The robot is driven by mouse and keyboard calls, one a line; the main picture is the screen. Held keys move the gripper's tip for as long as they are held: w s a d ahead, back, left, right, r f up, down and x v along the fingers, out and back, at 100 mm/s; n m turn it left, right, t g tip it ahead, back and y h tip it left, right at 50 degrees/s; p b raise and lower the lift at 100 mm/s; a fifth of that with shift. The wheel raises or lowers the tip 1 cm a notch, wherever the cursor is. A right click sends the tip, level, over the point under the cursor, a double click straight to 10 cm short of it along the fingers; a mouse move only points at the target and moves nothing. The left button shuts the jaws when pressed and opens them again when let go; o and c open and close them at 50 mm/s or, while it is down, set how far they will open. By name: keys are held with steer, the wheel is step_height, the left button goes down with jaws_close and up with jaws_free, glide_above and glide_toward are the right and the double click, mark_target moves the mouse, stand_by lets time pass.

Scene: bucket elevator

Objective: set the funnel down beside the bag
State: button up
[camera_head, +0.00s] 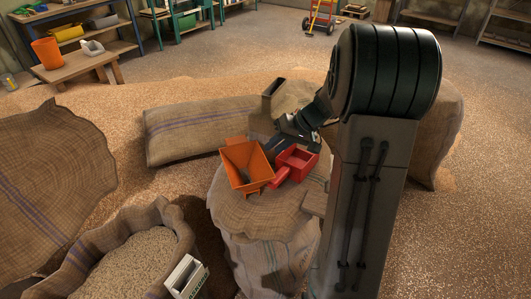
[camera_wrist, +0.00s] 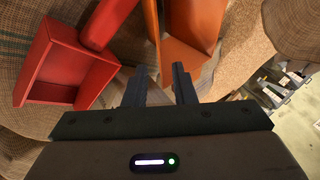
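The orange square funnel (camera_head: 240,178) sits on the burlap top of an upright bag (camera_head: 232,205) in the middle of the head view. In the wrist view the funnel (camera_wrist: 190,30) is at the top middle, just beyond my fingertips. My gripper (camera_head: 276,146) is low over the bag, behind the funnel. Its two fingers (camera_wrist: 160,82) stand apart, with a gap between them and nothing clearly gripped. Whether a finger touches the funnel cannot be told. A red scoop (camera_head: 297,161) lies right of the funnel; it also shows in the wrist view (camera_wrist: 62,62).
An open sack of grain (camera_head: 135,262) stands at lower left, with a white box (camera_head: 186,277) at its edge. A full sack (camera_head: 195,130) lies behind. An orange bucket (camera_head: 47,53) and a white scoop (camera_head: 91,47) are on a wooden bench (camera_head: 80,64).

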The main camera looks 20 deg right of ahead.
steer(key=s+a+r+h, duration=0.1)
steer(key=s+a+h, duration=0.1)
steer(key=s, duration=0.5)
steer(key=s+a+r+g+h, duration=0.1)
steer(key=s+a+r+h, duration=0.1)
steer(key=s, duration=0.6)
steer(key=s+a+r+n+g+h, duration=0.1)
steer(key=s+a+h, duration=0.1)
steer(key=s+a, duration=0.2)
steer(key=s, duration=0.3)
steer(key=shift+s+a+r, duration=0.15)
steer(key=shift+s+a, duration=0.2)
steer(key=shift+a, duration=0.1)
